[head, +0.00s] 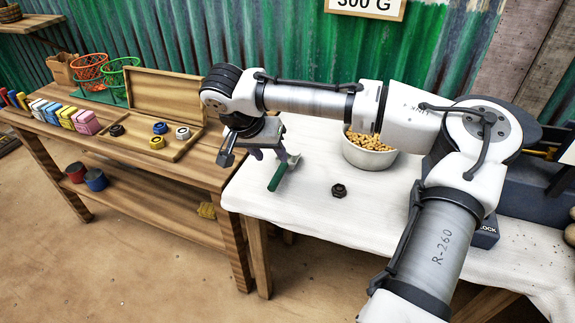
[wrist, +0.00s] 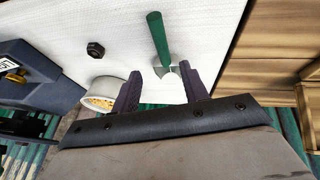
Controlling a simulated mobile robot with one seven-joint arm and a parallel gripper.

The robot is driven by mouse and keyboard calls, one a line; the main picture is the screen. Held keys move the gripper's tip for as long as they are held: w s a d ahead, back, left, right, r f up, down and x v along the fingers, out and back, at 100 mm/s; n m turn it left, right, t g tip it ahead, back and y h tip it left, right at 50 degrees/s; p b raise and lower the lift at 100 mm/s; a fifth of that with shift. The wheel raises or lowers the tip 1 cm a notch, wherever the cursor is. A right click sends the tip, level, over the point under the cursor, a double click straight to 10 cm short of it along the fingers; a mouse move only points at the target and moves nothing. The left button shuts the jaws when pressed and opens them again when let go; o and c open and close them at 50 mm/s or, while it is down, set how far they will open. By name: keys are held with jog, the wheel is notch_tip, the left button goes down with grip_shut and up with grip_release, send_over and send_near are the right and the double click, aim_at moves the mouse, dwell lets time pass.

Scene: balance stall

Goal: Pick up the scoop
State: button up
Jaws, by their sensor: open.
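The scoop (head: 278,176) lies on the white table with its green handle toward the near left edge. In the wrist view its green handle (wrist: 158,38) points away from my gripper, and its pale metal end (wrist: 165,67) sits between the fingers. My gripper (head: 270,158) is above the scoop in the head view. Its two dark fingers also show apart in the wrist view (wrist: 161,82), one on each side of the scoop's metal end. The gripper is open. I cannot tell the height of the fingers above the table. My gripper partly hides the scoop's metal end.
A white bowl of yellow-brown pieces (head: 368,155) stands behind on the white table (head: 310,215). A black nut (head: 339,190) lies right of the scoop. A dark scale-like box (head: 485,235) is at right. A wooden bench (head: 150,180) with coloured boxes and trays stands left.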

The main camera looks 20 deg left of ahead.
aim_at(279, 170)
jog(key=x, duration=0.8)
jog(key=shift+a+f, duration=0.15)
jog(key=shift+a, duration=0.1)
grip_shut()
